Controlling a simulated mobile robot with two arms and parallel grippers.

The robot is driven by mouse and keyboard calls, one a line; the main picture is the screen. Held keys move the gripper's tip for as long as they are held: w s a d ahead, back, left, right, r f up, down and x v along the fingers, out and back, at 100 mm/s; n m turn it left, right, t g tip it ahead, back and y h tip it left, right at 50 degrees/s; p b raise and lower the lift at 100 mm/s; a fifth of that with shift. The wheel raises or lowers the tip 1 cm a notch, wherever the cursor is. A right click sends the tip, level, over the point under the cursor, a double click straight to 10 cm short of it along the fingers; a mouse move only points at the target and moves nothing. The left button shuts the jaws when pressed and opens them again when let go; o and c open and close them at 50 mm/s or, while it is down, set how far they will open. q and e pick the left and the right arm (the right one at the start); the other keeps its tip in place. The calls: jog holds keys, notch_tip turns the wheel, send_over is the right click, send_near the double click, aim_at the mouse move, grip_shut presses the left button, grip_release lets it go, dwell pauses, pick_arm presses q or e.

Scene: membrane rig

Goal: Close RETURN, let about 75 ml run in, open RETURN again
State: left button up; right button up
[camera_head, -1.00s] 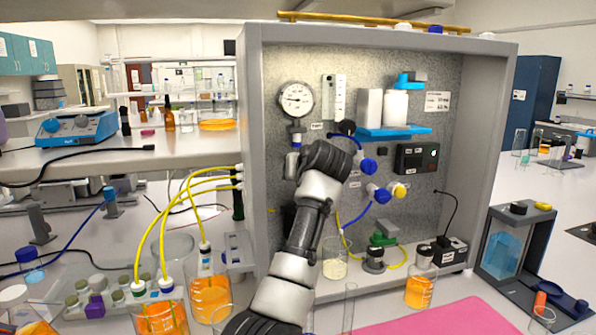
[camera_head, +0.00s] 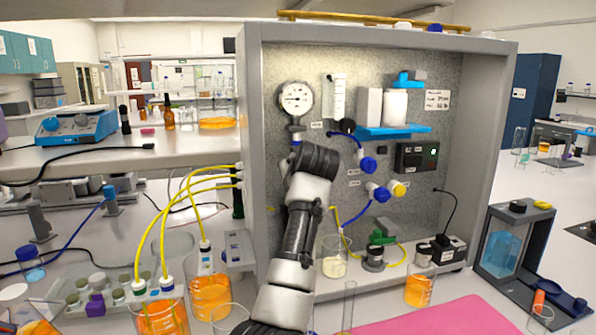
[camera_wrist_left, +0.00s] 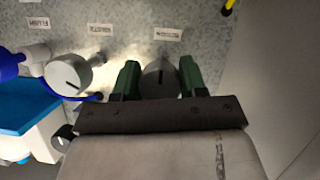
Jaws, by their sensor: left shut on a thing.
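In the left wrist view my left gripper (camera_wrist_left: 158,82) has its green fingers on either side of a grey knob (camera_wrist_left: 160,76) on the panel and is shut on it. The label (camera_wrist_left: 167,34) by this knob is upside down and too blurred to read. In the head view my left wrist (camera_head: 312,165) covers the knob and my fingers, below the pressure gauge (camera_head: 296,97). A beaker (camera_head: 335,262) with pale liquid stands on the rig's shelf. My right gripper is not in view.
More orange vessels (camera_head: 210,298) with yellow tubes stand left of the rig. A clear cylinder (camera_head: 348,307) stands close to my arm. The pink mat (camera_head: 440,318) is bare. Blue valves (camera_head: 368,164) sit right of my wrist.

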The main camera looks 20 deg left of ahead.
pick_arm(q)
jog(key=shift+f, duration=0.35)
jog(key=o, duration=0.8)
jog(key=shift+c, duration=0.2)
jog(key=shift+o, duration=0.9)
jog(key=shift+r, duration=0.2)
jog(key=b+v, duration=0.2)
jog(key=v, duration=0.9)
jog(key=shift+w, duration=0.1)
